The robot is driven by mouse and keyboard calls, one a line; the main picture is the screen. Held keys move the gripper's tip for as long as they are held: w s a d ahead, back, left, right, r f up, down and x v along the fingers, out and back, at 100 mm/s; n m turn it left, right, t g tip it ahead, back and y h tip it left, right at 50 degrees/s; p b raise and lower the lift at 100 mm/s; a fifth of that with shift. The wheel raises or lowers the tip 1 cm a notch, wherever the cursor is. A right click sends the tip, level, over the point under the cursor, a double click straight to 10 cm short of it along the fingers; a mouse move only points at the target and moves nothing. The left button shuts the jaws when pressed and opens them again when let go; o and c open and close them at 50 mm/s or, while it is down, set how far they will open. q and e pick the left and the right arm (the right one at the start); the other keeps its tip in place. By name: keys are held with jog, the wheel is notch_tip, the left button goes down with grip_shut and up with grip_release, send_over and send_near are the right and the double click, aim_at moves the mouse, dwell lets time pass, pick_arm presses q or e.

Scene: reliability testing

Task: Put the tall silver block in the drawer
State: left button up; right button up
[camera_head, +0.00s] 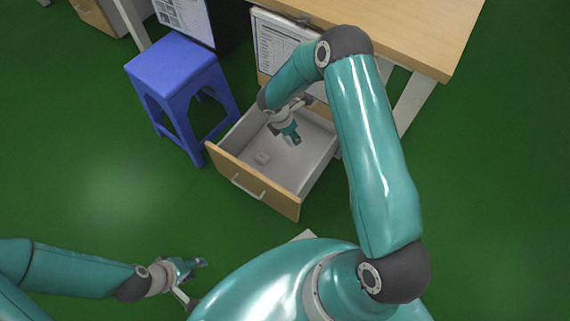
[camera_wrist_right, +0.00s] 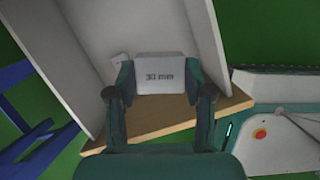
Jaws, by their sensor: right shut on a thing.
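The drawer (camera_head: 225,160) stands pulled out below the desk, with a wooden front, a silver handle and a pale grey inside. My right gripper (camera_head: 289,135) reaches down over the drawer's inside. In the right wrist view, its fingers (camera_wrist_right: 160,80) are shut on a silver-grey block (camera_wrist_right: 160,68) with "30 mm" printed on its face. The block's full height and its gap to the drawer floor cannot be told; in the head view the gripper mostly hides it. My left gripper (camera_head: 190,281) is open and empty, low at the left, away from the drawer.
A blue stool (camera_head: 172,66) stands left of the drawer. The wooden desk (camera_head: 430,35) is above and behind. The green floor at the left is clear.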

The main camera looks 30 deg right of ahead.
jog(key=f+n+b, duration=0.1)
jog(key=f+b, duration=0.1)
jog(key=f, duration=0.5)
jog(key=f+n+b, duration=0.1)
jog(key=f+b, duration=0.2)
jog(key=f, duration=0.5)
jog(key=f+n+t+b, duration=0.1)
jog(key=f+n+b, duration=0.1)
jog(key=f, duration=0.5)
jog(key=shift+s+a+f+b, duration=0.2)
jog(key=shift+s+f+b, duration=0.2)
jog(key=shift+b, duration=0.15)
pick_arm(q)
notch_tip(320, 180, down, 12)
jog(key=b, duration=0.1)
jog(key=shift+r+b, duration=0.2)
jog(key=shift+b, duration=0.1)
pick_arm(e)
jog(key=shift+f, duration=2.3)
pick_arm(q)
jog(key=shift+f, duration=0.1)
pick_arm(e)
jog(key=shift+f, duration=0.1)
jog(key=o, duration=1.3)
jog(key=shift+c, duration=0.2)
